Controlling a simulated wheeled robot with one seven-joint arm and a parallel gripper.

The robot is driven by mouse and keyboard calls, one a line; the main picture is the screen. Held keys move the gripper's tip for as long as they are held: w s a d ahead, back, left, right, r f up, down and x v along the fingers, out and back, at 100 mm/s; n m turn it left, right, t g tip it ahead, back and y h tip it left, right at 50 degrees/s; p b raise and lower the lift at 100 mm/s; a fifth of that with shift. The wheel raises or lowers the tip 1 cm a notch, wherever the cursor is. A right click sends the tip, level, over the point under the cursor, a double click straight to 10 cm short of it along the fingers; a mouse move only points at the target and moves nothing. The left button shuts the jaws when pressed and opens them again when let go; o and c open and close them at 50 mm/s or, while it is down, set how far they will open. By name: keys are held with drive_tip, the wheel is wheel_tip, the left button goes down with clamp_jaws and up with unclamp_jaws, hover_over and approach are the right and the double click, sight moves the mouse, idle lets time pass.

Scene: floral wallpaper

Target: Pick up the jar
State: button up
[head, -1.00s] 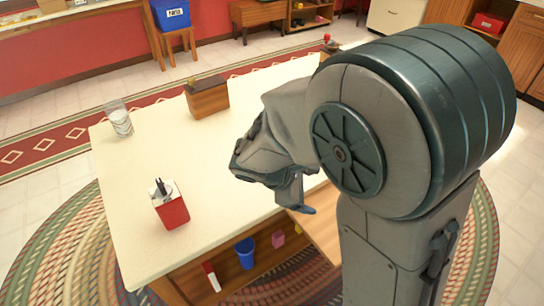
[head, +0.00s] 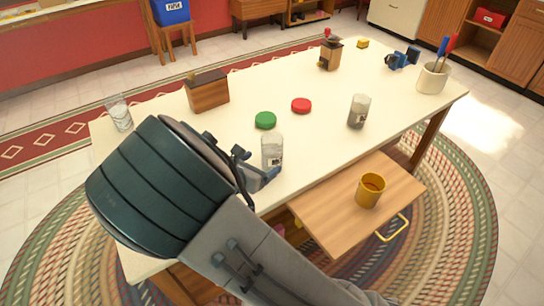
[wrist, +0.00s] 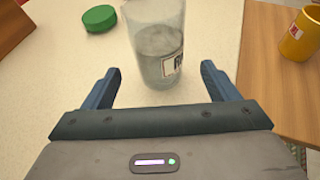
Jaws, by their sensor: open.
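A clear glass jar (head: 272,150) with a label and greyish contents stands upright near the front edge of the white tabletop (head: 200,135). It also shows in the wrist view (wrist: 158,45), without a lid. My gripper (wrist: 158,75) is open. Its two blue fingers point at the jar, one on each side of its lower part in the picture, with gaps on both sides. In the head view my arm covers the left front of the table and most of the gripper. Another labelled jar (head: 359,111) stands farther right, and a glass container (head: 118,113) stands at the left edge.
A green lid (head: 265,120) and a red lid (head: 301,106) lie behind the near jar. A wooden box (head: 207,92) stands at the back left. An open drawer or shelf (head: 330,215) holds a yellow mug (head: 370,190) at right. A utensil crock (head: 433,78) stands at the right end.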

drive_tip(key=shift+r+x, duration=0.2)
drive_tip(key=shift+x, duration=3.35)
drive_tip(key=shift+w, duration=0.1)
drive_tip(key=c, duration=1.2)
